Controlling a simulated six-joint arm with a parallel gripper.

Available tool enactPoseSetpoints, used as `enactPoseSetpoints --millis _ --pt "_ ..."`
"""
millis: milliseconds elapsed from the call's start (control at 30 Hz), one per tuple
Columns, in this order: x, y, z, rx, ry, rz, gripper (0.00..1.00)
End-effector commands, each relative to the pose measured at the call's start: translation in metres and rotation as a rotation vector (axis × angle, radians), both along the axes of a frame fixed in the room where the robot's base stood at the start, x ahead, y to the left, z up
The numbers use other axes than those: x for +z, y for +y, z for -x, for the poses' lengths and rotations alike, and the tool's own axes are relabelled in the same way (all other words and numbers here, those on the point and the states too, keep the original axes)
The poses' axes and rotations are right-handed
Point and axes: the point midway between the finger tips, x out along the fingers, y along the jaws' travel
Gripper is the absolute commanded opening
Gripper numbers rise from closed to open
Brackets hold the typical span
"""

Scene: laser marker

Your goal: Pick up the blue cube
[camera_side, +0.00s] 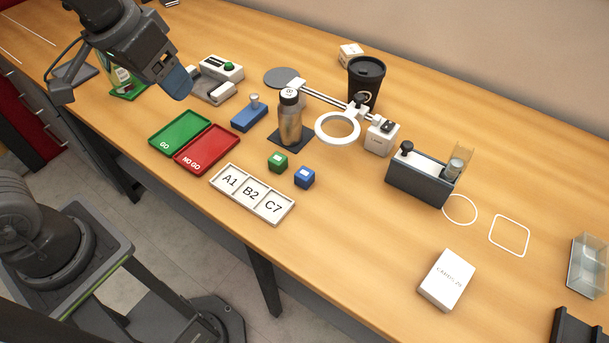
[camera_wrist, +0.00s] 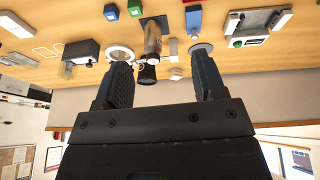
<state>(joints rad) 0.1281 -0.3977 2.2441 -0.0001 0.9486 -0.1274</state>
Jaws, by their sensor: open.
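The blue cube (camera_side: 304,177) sits on the wooden table, right of the green cube (camera_side: 278,162) and behind the tray labelled A1, B2, C7 (camera_side: 252,193). In the wrist view, the blue cube (camera_wrist: 111,12) is at the top edge, with the green cube (camera_wrist: 135,8) beside it. My gripper (camera_side: 176,84) is raised above the far left part of the table, well away from the blue cube. In the wrist view, my gripper (camera_wrist: 160,80) shows two dark fingers spread apart with nothing held between them.
Green GO (camera_side: 180,131) and red NO GO (camera_side: 207,148) trays lie left of the cubes. A metal bottle (camera_side: 290,122) stands behind them, near a ring magnifier (camera_side: 337,128) and a black cup (camera_side: 365,84). The front right of the table holds a white box (camera_side: 447,280).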

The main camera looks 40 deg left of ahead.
Motion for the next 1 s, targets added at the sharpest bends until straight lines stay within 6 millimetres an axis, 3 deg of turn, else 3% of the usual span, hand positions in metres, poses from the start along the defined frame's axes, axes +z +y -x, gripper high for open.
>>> enactPoseSetpoints --millis 167,400,633,833,1000 --pt "-0.016 -0.042 -0.052 -0.011 0.123 0.006 0.64" --pt "-0.063 -0.106 -0.103 -0.009 0.261 -0.015 0.64" --pt "-0.102 -0.145 -0.123 -0.002 0.333 -0.040 0.64" --pt "-0.122 -0.151 -0.125 0.000 0.348 -0.046 0.64" --pt "-0.155 -0.151 -0.124 0.001 0.350 -0.047 0.64"
